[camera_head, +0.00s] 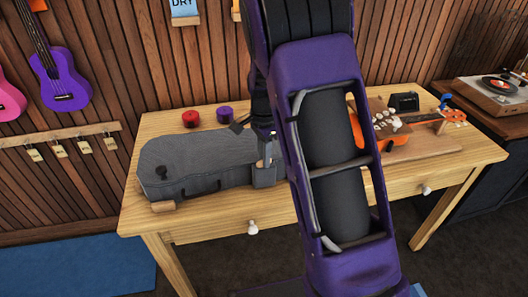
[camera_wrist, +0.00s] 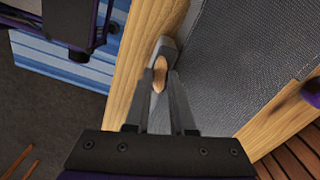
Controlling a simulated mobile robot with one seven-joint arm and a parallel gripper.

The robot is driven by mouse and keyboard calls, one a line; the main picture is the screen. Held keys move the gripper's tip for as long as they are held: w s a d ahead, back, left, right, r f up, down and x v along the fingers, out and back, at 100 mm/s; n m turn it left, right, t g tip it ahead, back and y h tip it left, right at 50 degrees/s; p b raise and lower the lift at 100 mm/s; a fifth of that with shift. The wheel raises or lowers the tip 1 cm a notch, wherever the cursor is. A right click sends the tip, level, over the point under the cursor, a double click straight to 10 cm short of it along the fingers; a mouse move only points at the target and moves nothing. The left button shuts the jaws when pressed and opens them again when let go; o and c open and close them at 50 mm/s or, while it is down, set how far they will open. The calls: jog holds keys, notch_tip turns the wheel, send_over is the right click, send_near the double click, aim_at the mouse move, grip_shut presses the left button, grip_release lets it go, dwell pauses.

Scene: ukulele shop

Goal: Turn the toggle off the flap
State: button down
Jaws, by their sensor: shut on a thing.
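A grey ukulele case (camera_head: 205,160) lies on the wooden table; its woven grey side shows in the wrist view (camera_wrist: 240,60). A small grey flap (camera_head: 264,176) stands at the case's right front; its top shows in the wrist view (camera_wrist: 162,47). A light wooden toggle (camera_wrist: 160,74) sits at the flap, its long side along my fingers. My gripper (camera_wrist: 160,84) is shut on the toggle, one grey finger on each side. In the head view my gripper (camera_head: 265,150) is partly hidden by my arm. The toggle's lower part is hidden.
Red (camera_head: 191,118) and purple (camera_head: 225,115) round pieces lie behind the case. An orange ukulele (camera_head: 388,125) lies on a board at the right, partly behind my arm. The table's front edge (camera_head: 215,230) is close to the case.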

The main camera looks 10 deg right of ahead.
jog(key=shift+m+p, duration=0.8)
jog(key=shift+m, duration=0.8)
jog(key=c, duration=0.8)
grip_release()
jog(key=shift+o, duration=0.2)
notch_tip(320, 180, up, 18)
jog(key=shift+f, duration=0.25)
